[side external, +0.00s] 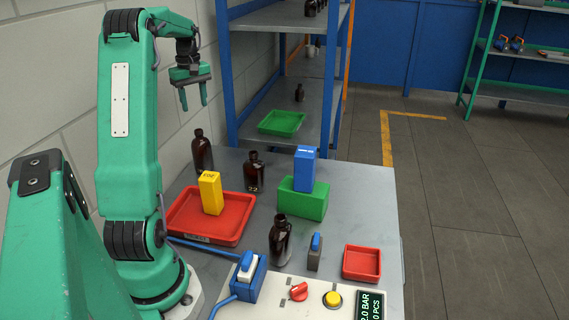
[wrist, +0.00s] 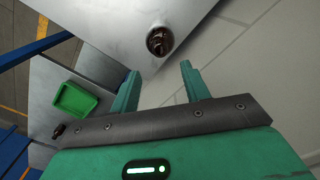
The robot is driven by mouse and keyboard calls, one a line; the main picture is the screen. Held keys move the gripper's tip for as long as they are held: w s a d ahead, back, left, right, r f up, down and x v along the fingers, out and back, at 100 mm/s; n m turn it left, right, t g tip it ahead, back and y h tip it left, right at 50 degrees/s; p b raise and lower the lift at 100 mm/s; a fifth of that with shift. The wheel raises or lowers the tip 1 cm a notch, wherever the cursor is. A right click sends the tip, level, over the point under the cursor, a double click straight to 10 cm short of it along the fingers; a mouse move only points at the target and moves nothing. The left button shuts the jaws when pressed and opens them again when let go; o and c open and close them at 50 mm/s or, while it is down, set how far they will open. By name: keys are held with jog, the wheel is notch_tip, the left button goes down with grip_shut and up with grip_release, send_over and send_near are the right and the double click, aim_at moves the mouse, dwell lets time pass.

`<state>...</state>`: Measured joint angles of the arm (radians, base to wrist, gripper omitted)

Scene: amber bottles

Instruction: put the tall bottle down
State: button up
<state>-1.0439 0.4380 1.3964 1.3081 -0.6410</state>
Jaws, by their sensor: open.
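A tall dark amber bottle (side external: 202,153) stands upright at the back left of the grey table, near the wall. My gripper (side external: 193,101) is open and empty, well above it, with its fingers pointing down. In the wrist view one bottle (wrist: 159,41), seen from above, stands on the table near its edge, just beyond my open fingertips (wrist: 158,70); it appears to be this same bottle. Nothing is between the fingers. Two other amber bottles stand on the table: one by the yellow box (side external: 254,172), one nearer the front (side external: 280,242).
A red tray (side external: 182,228) holds the yellow box (side external: 211,193). A green block (side external: 302,202) bears a blue box (side external: 304,168). A small red tray (side external: 362,262) lies front right. A blue shelf with a green tray (side external: 281,122) stands behind the table; the pale block wall is close on the left.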

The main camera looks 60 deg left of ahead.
jog(key=shift+r, duration=1)
jog(key=w+d+r+m+t, duration=0.1)
jog(key=w+d+r+m, duration=0.15)
jog(key=d, duration=0.45)
jog(key=w+d+r+m+y, duration=0.1)
jog(key=w+d+m, duration=0.15)
jog(key=d, duration=0.45)
jog(key=w+d+r+m+t, duration=0.1)
jog(key=d+r+m, duration=0.15)
jog(key=d, duration=0.45)
jog(key=s+d+f+m+t, duration=0.1)
jog(key=s+d+m, duration=0.2)
jog(key=d, duration=0.4)
jog(key=s+d+f+m+t, duration=0.1)
jog(key=s+d+f+m, duration=0.1)
jog(key=d+m, duration=0.3)
jog(key=s+d+f+m+t+h, duration=0.1)
jog(key=s+d+m, duration=0.3)
jog(key=d, duration=0.6)
jog(key=shift+d+f+t, duration=0.3)
jog(key=shift+d+f, duration=0.1)
jog(key=shift+f, duration=0.35)
